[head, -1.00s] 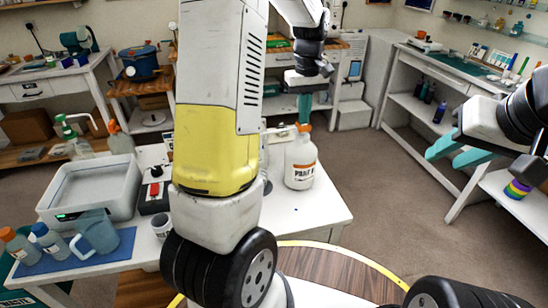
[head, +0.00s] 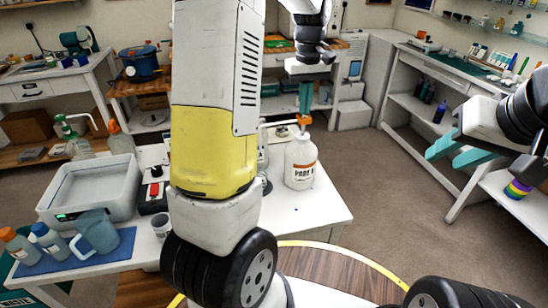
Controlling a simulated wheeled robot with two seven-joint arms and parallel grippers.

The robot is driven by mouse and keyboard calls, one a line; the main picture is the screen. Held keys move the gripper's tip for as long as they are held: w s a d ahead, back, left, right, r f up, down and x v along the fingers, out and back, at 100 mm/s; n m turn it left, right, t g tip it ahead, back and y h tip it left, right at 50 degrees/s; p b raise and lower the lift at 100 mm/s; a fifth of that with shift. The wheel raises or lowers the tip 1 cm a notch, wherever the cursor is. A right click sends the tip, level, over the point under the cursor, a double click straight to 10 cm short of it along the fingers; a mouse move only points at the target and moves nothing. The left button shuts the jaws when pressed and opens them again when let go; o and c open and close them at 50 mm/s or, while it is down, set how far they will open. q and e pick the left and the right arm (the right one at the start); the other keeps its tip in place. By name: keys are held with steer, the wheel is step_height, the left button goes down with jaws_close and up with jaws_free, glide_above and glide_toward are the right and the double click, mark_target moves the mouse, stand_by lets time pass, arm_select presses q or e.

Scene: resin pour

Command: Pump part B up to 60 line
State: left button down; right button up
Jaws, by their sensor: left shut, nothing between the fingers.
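A white bottle with an orange-striped label reading "PART" (head: 300,168) stands on the white table in the head view; the letter after it is hard to read. Its orange pump head (head: 304,120) sticks up from the top. My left gripper (head: 305,112) points down with its teal fingers shut and empty, directly over the pump head; I cannot tell whether they touch. My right gripper (head: 453,155) is open and empty at the right, away from the table. No cup or 60 line shows clearly; my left arm hides the table's middle.
On the white table (head: 310,212) are a grey tub (head: 92,190), a black device with a red button (head: 154,192), a small cup (head: 160,226) and a blue-grey jug (head: 97,233). Bottles stand on a blue mat (head: 72,260). The table's right front corner is clear.

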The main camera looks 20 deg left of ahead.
arm_select(q)
steer(key=shift+f, duration=1.45)
steer(key=shift+r, duration=1.6)
steer(key=shift+f, duration=0.65)
steer(key=shift+r, duration=0.65)
steer(key=shift+r, duration=0.15)
steer(key=shift+r, duration=2.9)
